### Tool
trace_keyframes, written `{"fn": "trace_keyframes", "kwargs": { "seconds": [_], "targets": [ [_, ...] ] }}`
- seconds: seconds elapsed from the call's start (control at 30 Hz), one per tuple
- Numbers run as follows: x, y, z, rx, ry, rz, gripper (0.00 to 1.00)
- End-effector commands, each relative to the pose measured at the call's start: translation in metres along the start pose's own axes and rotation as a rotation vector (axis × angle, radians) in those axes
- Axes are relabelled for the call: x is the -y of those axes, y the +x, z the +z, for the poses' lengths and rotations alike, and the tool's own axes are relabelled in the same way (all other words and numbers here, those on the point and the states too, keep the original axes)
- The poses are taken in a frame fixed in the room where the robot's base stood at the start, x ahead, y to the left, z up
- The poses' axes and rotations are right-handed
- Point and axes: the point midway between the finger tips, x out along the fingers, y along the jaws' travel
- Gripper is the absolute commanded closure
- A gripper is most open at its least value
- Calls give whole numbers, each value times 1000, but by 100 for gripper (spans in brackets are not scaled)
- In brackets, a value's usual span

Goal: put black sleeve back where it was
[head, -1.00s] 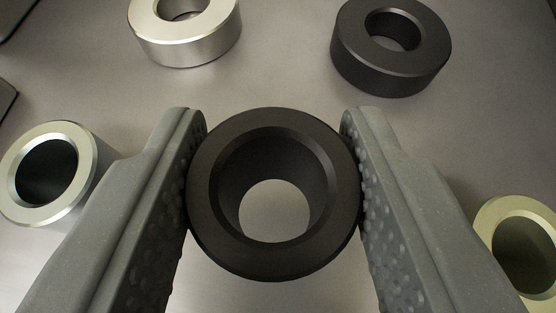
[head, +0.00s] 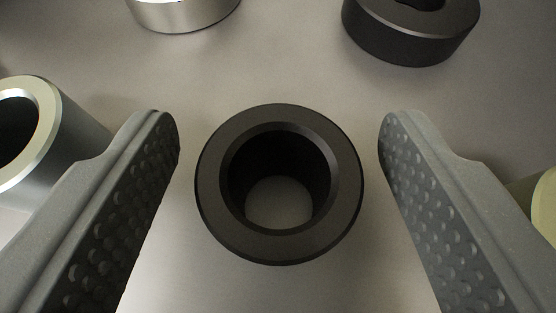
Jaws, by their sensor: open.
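The black sleeve (head: 214,184) stands upright on the grey bench top, its open bore facing up toward the camera. My gripper (head: 280,135) is open around it, with one finger on each side. A clear gap shows between the sleeve and each dimpled finger pad, so neither touches it. The bench surface shows through the bore. The sleeve's lower outer wall is mostly hidden under its rim.
A black ring (head: 415,36) lies at the back right and a silver ring (head: 185,14) at the back left. A pale-rimmed sleeve (head: 70,125) stands left of my left finger. Part of another pale-rimmed piece (head: 543,205) shows at the right edge.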

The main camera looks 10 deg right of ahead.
Motion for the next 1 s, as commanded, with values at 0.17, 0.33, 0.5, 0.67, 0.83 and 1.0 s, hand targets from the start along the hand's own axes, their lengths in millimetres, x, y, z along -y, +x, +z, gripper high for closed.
{"fn": "trace_keyframes", "kwargs": {
  "seconds": [0.17,0.33,0.5,0.67,0.83,1.0],
  "targets": [
    [0,-23,-3,-2,0,-1,39],
    [0,-52,-3,-4,-1,0,39],
    [0,-79,-1,1,-1,0,39],
    [0,-100,-2,-2,1,0,39],
    [0,-112,0,1,-1,0,39],
    [0,-116,0,0,0,0,39]
  ]
}}
